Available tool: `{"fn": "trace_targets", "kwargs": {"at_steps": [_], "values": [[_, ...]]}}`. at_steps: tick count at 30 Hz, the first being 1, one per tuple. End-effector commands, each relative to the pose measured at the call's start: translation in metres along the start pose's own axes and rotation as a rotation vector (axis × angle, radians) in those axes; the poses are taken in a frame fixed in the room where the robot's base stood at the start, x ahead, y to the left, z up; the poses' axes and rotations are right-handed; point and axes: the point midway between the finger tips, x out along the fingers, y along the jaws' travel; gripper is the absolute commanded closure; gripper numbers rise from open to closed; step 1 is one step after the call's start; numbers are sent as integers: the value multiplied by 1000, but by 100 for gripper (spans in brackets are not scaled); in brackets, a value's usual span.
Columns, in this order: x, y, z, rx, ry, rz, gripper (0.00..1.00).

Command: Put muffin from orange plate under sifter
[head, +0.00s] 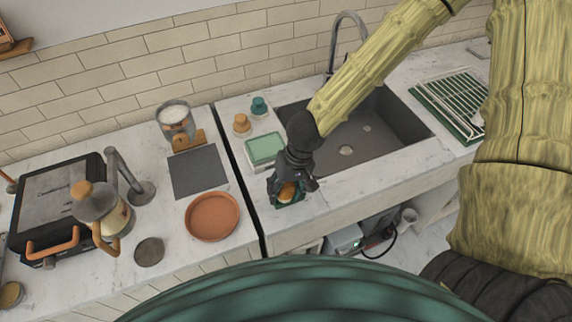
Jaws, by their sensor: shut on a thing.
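My gripper (290,186) is shut on a small brown-orange muffin (287,192), close over the counter in front of the sink. The fingers hide part of the muffin. Dark green shows around and below it; I cannot tell whether this is a wrapper or a separate thing, or whether it touches the counter. The orange plate (212,217) lies to the left, across a dark gap, and looks empty. A clear container of white powder with a wooden part (175,120), which looks like the sifter, stands at the back wall behind a flat grey slab (199,171). The slab is bare.
A green-lidded box (265,149) and two small stoppered items (242,124) stand behind my gripper. The sink (360,130) is to the right, with a green rack (448,105) beyond. A press-like pot (101,212) and a black machine (55,205) stand at far left.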

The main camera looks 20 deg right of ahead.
Motion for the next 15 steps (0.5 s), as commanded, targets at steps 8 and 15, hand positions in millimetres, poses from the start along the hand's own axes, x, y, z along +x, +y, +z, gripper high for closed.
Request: {"fn": "trace_targets", "kwargs": {"at_steps": [8,15], "values": [[0,23,-56,8,0,1,74],[2,35,-84,6,-1,1,74]]}}
